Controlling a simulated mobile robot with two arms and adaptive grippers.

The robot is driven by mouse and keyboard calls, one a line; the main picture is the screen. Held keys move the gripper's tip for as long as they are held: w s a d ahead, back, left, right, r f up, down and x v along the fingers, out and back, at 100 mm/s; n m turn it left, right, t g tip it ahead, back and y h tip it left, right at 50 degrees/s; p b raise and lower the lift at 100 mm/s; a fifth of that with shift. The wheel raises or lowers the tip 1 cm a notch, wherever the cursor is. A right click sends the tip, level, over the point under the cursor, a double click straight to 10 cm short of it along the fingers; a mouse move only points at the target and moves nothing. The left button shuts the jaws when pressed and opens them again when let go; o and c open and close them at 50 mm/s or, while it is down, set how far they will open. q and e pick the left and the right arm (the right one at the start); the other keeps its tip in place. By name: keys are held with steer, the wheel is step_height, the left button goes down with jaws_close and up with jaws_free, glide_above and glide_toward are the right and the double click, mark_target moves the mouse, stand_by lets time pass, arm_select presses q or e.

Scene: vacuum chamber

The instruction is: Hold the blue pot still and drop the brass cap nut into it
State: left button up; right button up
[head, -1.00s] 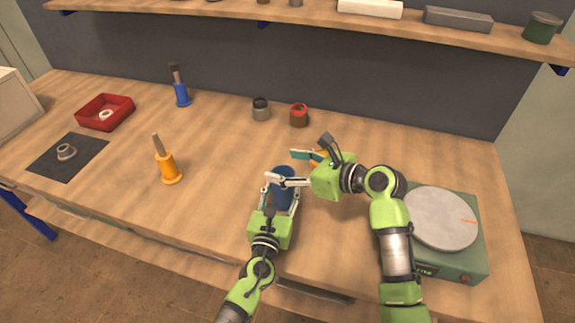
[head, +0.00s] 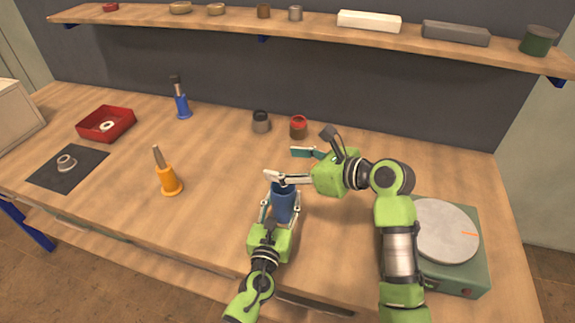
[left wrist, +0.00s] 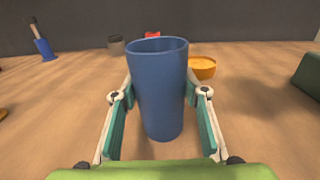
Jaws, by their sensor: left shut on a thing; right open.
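The blue pot (head: 284,204) stands upright on the bench. In the left wrist view the blue pot (left wrist: 162,92) is between the two finger pads. My left gripper (head: 282,212) is shut on it, one finger on each side. My right gripper (head: 286,164) is open at the pot's far rim, its fingers spread and nothing seen between them. I cannot make out the brass cap nut in any view. The inside bottom of the pot is hidden.
An orange dish (left wrist: 203,68) stands behind the pot in the left wrist view. A turntable device (head: 446,232) is at right. An orange holder (head: 169,182), red tray (head: 88,132) and dark mat (head: 92,163) lie left. Two small jars (head: 261,122) (head: 298,127) stand behind.

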arm_select(q)
steer(key=o, duration=1.2)
